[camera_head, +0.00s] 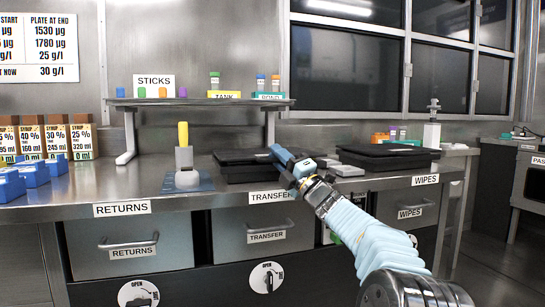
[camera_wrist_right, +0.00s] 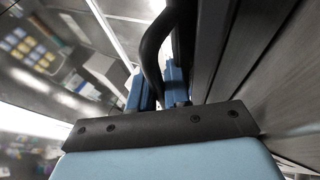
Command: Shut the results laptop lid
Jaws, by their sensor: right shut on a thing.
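My right gripper (camera_head: 280,156) reaches in from the lower right over the front of the steel bench, at the right end of a black flat object (camera_head: 236,174). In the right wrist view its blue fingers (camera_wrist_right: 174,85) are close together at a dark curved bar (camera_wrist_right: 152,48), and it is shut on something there. The bar cannot be matched surely to an object in the head view. No laptop screen or keyboard can be made out, so I cannot tell whether a black object is the results laptop. My left gripper is out of view.
Another black flat stack (camera_head: 390,160) lies to the right. A grey block with a yellow top (camera_head: 184,158) stands on a blue base. A shelf (camera_head: 200,102) carries small coloured items. Blue boxes (camera_head: 32,174) stand at left. Drawers with handles (camera_head: 130,243) line the front.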

